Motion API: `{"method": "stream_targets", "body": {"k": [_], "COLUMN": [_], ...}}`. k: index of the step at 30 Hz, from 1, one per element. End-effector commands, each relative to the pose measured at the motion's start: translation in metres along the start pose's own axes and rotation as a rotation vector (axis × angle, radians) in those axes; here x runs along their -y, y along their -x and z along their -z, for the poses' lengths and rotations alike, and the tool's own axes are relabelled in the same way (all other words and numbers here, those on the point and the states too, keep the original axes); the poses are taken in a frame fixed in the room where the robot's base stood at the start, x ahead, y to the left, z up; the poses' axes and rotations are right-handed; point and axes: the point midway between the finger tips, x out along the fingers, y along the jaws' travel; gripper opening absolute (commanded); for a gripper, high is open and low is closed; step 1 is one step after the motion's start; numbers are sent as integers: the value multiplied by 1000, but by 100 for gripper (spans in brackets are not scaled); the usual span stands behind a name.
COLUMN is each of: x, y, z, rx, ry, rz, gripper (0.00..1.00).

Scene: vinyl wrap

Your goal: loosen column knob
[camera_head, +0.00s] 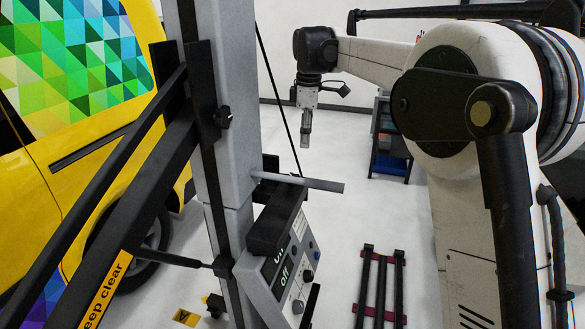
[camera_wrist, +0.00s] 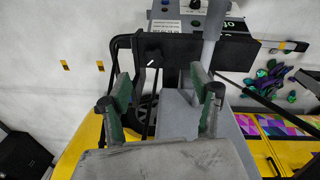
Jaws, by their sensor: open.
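My gripper (camera_head: 306,140) hangs pointing down, to the right of the column and apart from the knob. In the wrist view my gripper (camera_wrist: 164,88) has its two green-and-black fingers spread, with nothing held between them. A small dark knob-like part (camera_wrist: 153,59) shows beyond the gap between the fingers; I cannot tell whether it is the column knob.
A control panel (camera_head: 285,268) with small knobs and a horizontal grey bar (camera_head: 315,184) stand low by the column. A yellow vehicle (camera_head: 90,180) with a colourful wrap is at the left. A dark cart (camera_head: 391,150) stands at the back. A black rack (camera_head: 379,290) lies on the pale floor.

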Motion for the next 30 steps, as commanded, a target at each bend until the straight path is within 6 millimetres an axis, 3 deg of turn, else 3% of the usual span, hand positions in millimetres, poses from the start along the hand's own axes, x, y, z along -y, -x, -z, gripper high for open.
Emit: {"method": "stream_targets", "body": {"k": [3,10,17,30], "x": [-17,-32,-32,-26], "y": [-8,-23,-36,-112], "z": [21,42,45,42], "rx": [9,17,18,18], "ry": [95,204,222,219], "rz": [33,72,78,77], "gripper": [60,60,60,60]}}
